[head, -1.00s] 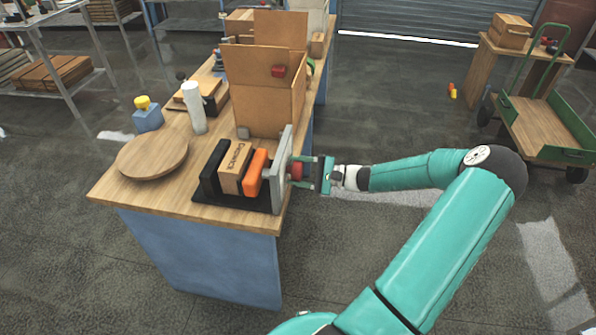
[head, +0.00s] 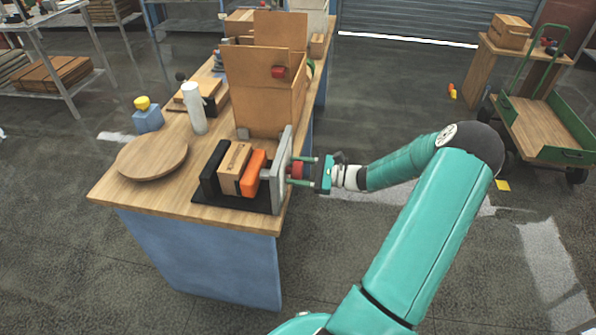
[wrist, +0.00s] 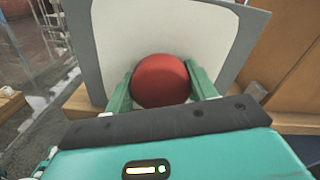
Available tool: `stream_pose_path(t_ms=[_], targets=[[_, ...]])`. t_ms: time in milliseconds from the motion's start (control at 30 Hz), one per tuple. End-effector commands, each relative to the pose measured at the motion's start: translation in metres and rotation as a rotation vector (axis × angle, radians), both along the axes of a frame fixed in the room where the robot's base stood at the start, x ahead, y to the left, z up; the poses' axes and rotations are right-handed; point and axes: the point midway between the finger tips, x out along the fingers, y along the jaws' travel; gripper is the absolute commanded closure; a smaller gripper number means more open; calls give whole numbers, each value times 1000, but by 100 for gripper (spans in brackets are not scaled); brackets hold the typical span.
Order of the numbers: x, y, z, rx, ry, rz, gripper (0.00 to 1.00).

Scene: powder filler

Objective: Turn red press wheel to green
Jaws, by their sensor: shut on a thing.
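The red press wheel (wrist: 160,80) sits on the face of an upright grey plate (wrist: 222,45) and fills the space between my two fingers in the wrist view. In the head view the wheel (head: 297,170) shows as a small red part beside the plate (head: 281,165). My gripper (head: 303,170) reaches it from the right and is shut on it, one finger on each side. Left of the plate stand an orange block (head: 252,172), a wooden block (head: 233,168) and a black block (head: 213,168) on a dark base. I see no green mark on the wheel.
A green cart (head: 545,125) stands at the right.

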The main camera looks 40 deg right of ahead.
Motion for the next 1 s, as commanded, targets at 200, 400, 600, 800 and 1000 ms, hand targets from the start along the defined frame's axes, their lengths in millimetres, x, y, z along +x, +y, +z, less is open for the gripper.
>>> stream_pose_path(t_ms=[200,400,600,800,1000], targets=[[0,1,1,8,2,2,67],[0,1,1,8,2,2,67],[0,1,1,6,2,2,22],[0,0,1,5,3,0,22],[-13,-10,1,4,3,-1,22]])
